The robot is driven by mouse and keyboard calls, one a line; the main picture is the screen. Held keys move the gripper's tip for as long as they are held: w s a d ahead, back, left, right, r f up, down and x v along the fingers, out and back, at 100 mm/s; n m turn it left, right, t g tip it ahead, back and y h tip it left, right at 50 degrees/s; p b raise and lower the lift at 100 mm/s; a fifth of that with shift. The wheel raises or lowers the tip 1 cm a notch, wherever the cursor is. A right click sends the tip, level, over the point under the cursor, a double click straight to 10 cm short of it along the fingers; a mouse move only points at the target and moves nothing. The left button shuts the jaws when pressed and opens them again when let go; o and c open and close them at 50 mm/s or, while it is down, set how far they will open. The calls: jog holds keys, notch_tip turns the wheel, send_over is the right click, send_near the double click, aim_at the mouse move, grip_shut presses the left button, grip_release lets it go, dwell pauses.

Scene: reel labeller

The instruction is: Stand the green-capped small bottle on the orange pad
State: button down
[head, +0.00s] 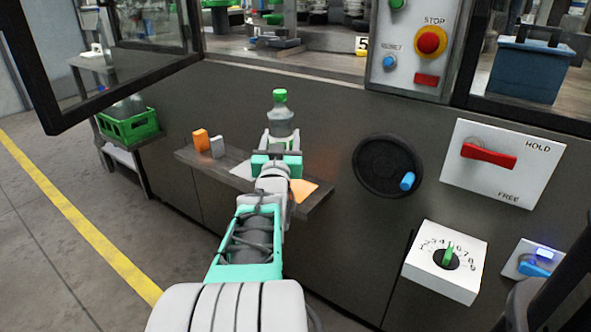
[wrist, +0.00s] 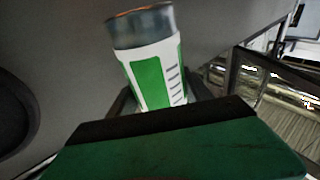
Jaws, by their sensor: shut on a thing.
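The green-capped small bottle (head: 281,115) is upright in the head view, with its green cap on top, held above the shelf. My gripper (head: 281,140) is shut on its lower part. In the wrist view the bottle (wrist: 151,65), with a green and white label, is between the fingers. The orange pad (head: 304,189) lies on the shelf to the right of my wrist, partly hidden by my arm. The bottle is apart from the pad.
The machine front behind has a black handwheel (head: 372,166) at right. An open door frame (head: 45,95) hangs at upper left.

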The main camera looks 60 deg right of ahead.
jog(key=d+f+b, duration=0.1)
jog(key=d+f, duration=0.1)
jog(key=f, duration=0.1)
jog(key=d+f+b, duration=0.1)
jog(key=d+f, duration=0.1)
jog(key=f, duration=0.1)
jog(key=s+d+f+b, duration=0.1)
jog(key=d+f, duration=0.1)
jog(key=f, duration=0.1)
jog(key=shift+d+f+b, duration=0.1)
jog(key=shift+f+b, duration=0.1)
jog(key=shift+b, duration=0.1)
jog(key=shift+r, duration=0.1)
jog(key=c, duration=0.9)
grip_release()
jog(key=shift+f, duration=0.3)
jog(key=o, duration=0.5)
jog(key=shift+c, duration=0.2)
jog(key=shift+r, duration=0.1)
